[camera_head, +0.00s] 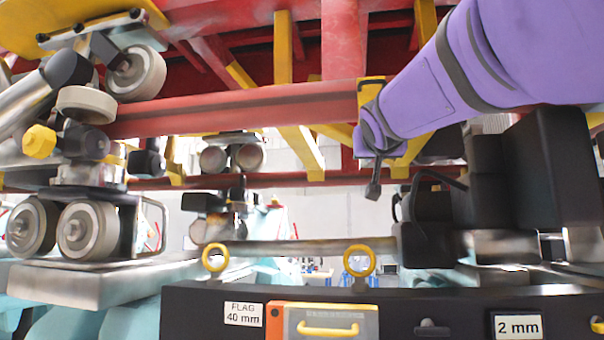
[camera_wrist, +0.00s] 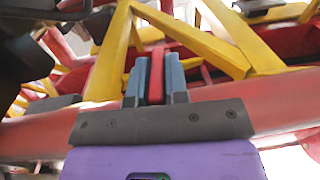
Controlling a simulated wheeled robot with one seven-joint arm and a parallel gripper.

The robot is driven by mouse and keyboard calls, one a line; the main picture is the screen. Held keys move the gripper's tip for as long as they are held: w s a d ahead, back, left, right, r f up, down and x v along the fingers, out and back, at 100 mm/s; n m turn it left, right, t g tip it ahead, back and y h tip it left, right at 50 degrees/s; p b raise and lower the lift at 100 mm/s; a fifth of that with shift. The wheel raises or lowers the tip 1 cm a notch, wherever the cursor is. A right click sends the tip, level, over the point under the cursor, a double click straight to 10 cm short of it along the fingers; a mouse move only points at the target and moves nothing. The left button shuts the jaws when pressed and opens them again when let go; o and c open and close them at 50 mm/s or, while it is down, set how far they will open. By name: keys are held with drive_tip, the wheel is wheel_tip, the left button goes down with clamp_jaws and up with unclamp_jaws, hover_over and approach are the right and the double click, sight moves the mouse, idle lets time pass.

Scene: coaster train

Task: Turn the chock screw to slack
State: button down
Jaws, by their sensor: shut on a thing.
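In the wrist view, my gripper (camera_wrist: 156,82) has its two blue-grey fingers shut on a narrow upright red piece (camera_wrist: 156,76). I cannot tell for certain whether this red piece is part of the chock screw. Yellow struts and a long red tube lie close behind the fingers. In the head view, my purple arm reaches in from the upper right, and its end is up against the red frame by a yellow bracket (camera_head: 371,90). The fingertips and what they hold are not clear there. No screw thread or slack mark is readable.
A red tube (camera_head: 235,108) and yellow struts (camera_head: 300,145) crowd the space around my arm. Wheel sets (camera_head: 75,228) stand at left. Below is a black bench front (camera_head: 400,312) with yellow rings, an orange-edged box (camera_head: 322,322) and labels "FLAG 40 mm" (camera_head: 243,314) and "2 mm" (camera_head: 517,326).

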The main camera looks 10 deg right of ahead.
drive_tip(key=shift+m+h, duration=0.5)
drive_tip(key=shift+h, duration=0.2)
idle(0.3)
drive_tip(key=c, duration=1.2)
unclamp_jaws()
drive_tip(key=shift+o, duration=0.2)
drive_tip(key=v, duration=1.1)
drive_tip(key=shift+a+r, duration=0.2)
drive_tip(key=s+d+f+n+g+y, duration=0.1)
drive_tip(key=s+f, duration=0.5)
drive_tip(key=f, duration=0.7)
drive_tip(key=s+d+f+n+g+y, duration=0.1)
drive_tip(key=s+d+f+g+y, duration=0.2)
drive_tip(key=f, duration=1)
drive_tip(key=s+d+f+n+g+y, duration=0.1)
drive_tip(key=s+d+f+g, duration=0.5)
drive_tip(key=f, duration=0.7)
drive_tip(key=s+g, duration=0.2)
drive_tip(key=s, duration=0.1)
drive_tip(key=shift+s+d+n+y, duration=0.4)
